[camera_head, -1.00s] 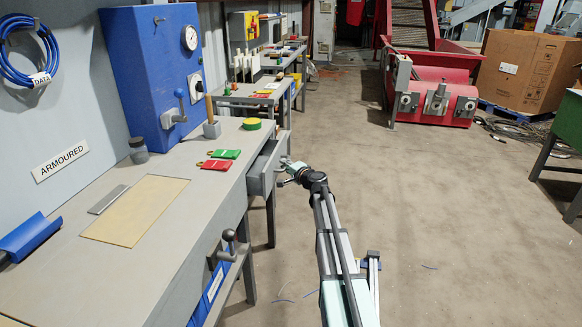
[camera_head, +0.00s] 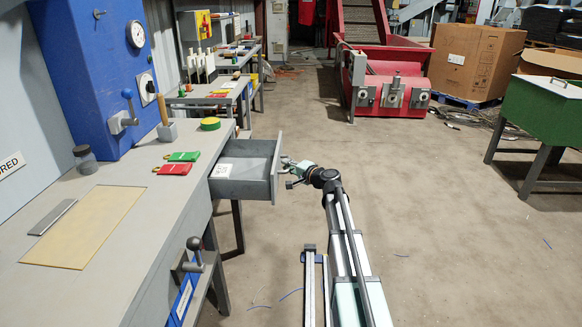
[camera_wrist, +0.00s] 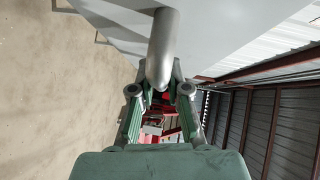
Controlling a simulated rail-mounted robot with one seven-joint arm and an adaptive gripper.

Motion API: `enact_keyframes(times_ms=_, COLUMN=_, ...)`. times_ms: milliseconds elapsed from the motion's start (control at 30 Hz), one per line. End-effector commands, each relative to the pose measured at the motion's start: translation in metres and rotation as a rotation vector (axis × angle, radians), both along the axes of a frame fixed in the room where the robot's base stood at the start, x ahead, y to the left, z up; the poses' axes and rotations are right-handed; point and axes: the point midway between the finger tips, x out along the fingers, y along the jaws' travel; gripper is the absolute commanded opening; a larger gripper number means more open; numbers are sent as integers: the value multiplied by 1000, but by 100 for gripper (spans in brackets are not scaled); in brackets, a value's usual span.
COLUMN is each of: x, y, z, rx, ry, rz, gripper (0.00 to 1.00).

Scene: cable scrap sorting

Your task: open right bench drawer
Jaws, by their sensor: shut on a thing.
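The right bench drawer (camera_head: 246,170) is a grey drawer pulled well out of the workbench, with a white label or paper inside it. My gripper (camera_head: 290,166) is at the drawer's front, level with its handle. In the wrist view the grey bar handle (camera_wrist: 164,48) runs down between the fingers of my gripper (camera_wrist: 160,92), which are closed around its end. The drawer's front panel (camera_wrist: 228,22) fills the top of that view. The handle is mostly hidden by my gripper in the head view.
The bench top (camera_head: 130,225) holds a green padlock-like tag (camera_head: 183,156), a red one (camera_head: 174,169), a green-yellow roll (camera_head: 210,124) and a tan mat (camera_head: 82,226). A lever (camera_head: 195,250) sticks out from the bench front.

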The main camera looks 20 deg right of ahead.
Motion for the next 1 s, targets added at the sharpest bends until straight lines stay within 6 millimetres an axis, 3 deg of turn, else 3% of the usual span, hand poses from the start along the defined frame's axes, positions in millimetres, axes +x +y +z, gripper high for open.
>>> enact_keyframes(times_ms=200, x=2, y=-2, z=1, rx=0, ry=-2, rz=-4, gripper=0)
enact_keyframes(times_ms=233, x=2, y=-2, z=1, rx=0, ry=-2, rz=-4, gripper=22)
enact_keyframes(times_ms=300, x=1, y=-2, z=1, rx=0, ry=-1, rz=-3, gripper=41)
enact_keyframes(times_ms=667, x=-2, y=-2, z=1, rx=0, ry=0, rz=-2, gripper=41)
enact_keyframes(times_ms=867, x=-22, y=-9, z=4, rx=0, ry=-1, rz=-3, gripper=41)
enact_keyframes(times_ms=1000, x=-47, y=-20, z=7, rx=0, ry=-1, rz=-5, gripper=41)
